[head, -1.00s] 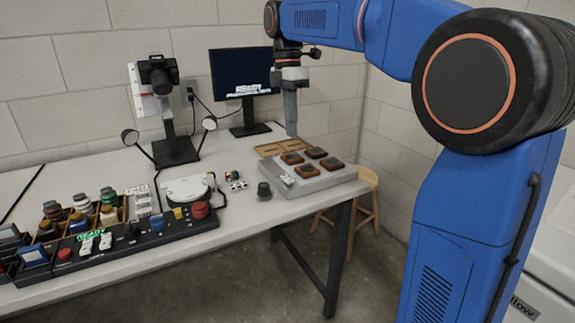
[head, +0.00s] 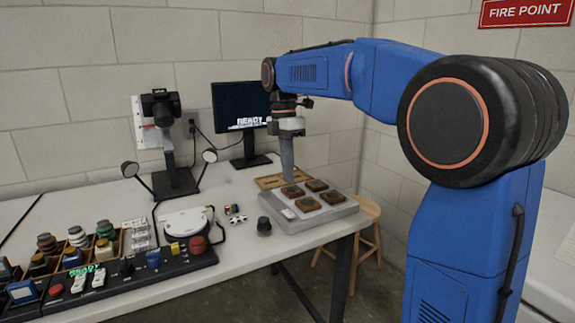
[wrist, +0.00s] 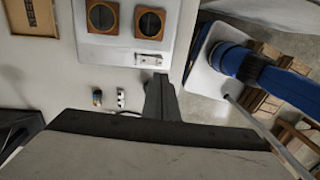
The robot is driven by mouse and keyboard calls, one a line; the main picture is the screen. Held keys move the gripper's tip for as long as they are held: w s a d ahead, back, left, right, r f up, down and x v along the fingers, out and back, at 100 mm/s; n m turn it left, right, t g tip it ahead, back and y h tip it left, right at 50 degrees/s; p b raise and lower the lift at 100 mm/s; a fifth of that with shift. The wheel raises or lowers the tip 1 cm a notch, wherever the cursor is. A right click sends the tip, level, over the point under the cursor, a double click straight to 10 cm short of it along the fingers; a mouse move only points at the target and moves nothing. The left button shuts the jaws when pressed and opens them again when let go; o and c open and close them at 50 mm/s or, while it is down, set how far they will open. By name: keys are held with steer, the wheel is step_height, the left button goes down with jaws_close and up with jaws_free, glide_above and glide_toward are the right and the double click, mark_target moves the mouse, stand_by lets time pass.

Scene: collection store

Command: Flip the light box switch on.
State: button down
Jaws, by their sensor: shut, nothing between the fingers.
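The light box (head: 330,212) is a pale grey slab at the table's right end, with several brown-framed squares on top. Its small white switch (head: 288,214) is at the near left corner. The switch also shows in the wrist view (wrist: 148,59), just beyond my fingertips; which way it is set is too small to tell. My gripper (head: 289,180) points down, shut and empty, in front of the box's far left part in the head view. In the wrist view its dark fingers (wrist: 158,80) end beside the switch, and I cannot tell the gap.
A camera stand (head: 174,180) and a control panel (head: 130,268) fill the left. A wooden stool (head: 358,215) stands beyond the table's right edge.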

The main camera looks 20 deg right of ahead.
mark_target(289, 214)
steer(key=f, duration=0.3)
steer(key=s+f, duration=0.1)
steer(key=f, duration=0.5)
steer(key=shift+s+d+f, duration=0.15)
steer(key=shift+s+f, duration=0.05)
steer(key=shift+f, duration=0.05)
steer(key=shift+s+f+t, duration=0.15)
steer(key=shift+f+t, duration=0.05)
steer(key=shift+t, duration=0.1)
steer(key=shift+w, duration=0.25)
steer(key=shift+w+r, duration=0.25)
steer(key=shift+w, duration=0.35)
step_height(289, 214, up, 14)
steer(key=s, duration=0.2)
stand_by(0.4)
